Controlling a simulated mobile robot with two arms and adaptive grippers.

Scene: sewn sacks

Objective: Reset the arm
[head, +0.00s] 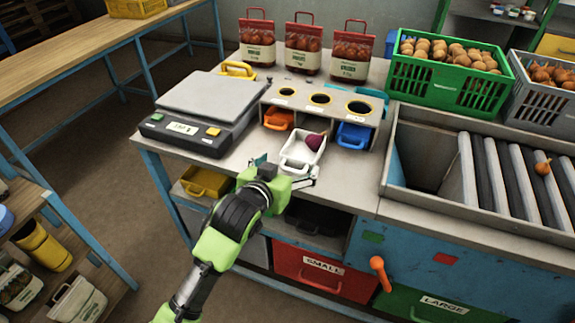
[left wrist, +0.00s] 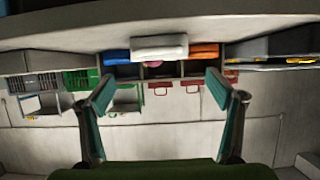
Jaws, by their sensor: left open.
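My left gripper (head: 287,170) reaches in at the front edge of the workbench, its two fingers spread with nothing between them. It is just in front of a white tray (head: 290,164) that holds a dark red onion (head: 315,141). In the left wrist view the picture is upside down, and the open fingers (left wrist: 161,92) show with a gap between them. The white tray (left wrist: 160,46) lies beyond the gap there, apart from the fingers as far as I can tell. My right gripper is not in view.
A scale (head: 208,105) stands left of the sorting stand, which has an orange tray (head: 278,118) and a blue tray (head: 353,135). Filled sacks (head: 303,47) stand behind. A roller conveyor (head: 500,180) and a green crate (head: 440,85) are at right. Open floor lies at left.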

